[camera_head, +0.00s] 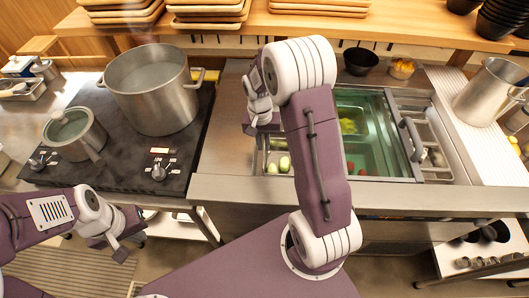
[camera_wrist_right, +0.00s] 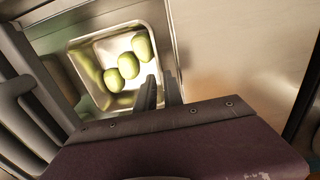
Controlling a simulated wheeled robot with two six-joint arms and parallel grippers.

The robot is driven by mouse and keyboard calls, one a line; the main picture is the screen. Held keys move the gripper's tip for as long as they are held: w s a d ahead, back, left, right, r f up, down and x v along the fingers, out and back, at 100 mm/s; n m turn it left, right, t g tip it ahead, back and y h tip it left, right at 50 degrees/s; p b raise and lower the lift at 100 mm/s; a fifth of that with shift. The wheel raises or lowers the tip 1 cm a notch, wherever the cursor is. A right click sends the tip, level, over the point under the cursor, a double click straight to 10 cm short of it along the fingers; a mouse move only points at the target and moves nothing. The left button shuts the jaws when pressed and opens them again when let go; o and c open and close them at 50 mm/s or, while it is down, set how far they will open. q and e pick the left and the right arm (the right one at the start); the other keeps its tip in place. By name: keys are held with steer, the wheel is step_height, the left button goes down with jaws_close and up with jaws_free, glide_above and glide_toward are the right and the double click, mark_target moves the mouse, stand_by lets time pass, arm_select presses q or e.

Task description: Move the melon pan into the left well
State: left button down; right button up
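The melon pan (camera_wrist_right: 97,43) is a shiny metal pan holding three green melons (camera_wrist_right: 128,65), seen in the right wrist view. In the head view green pieces (camera_head: 284,164) show at the left end of the sunken counter, partly hidden by my right arm. My right gripper (camera_wrist_right: 160,92) has its two dark fingers apart, overlapping the pan's near right corner in the wrist view; contact is unclear. In the head view the right gripper (camera_head: 258,118) hangs over the counter. My left gripper (camera_head: 118,241) is low at the left, in front of the stove, holding nothing visible.
A large pot (camera_head: 150,90) and a smaller lidded pot (camera_head: 74,133) stand on the black stove (camera_head: 130,172). Metal containers (camera_head: 430,165) sit in the counter's right end. A black bowl (camera_head: 360,61) is behind. Steel counter right of the pan (camera_wrist_right: 240,50) is clear.

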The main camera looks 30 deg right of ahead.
steer(key=shift+a+r, duration=0.1)
steer(key=shift+r, duration=2.2)
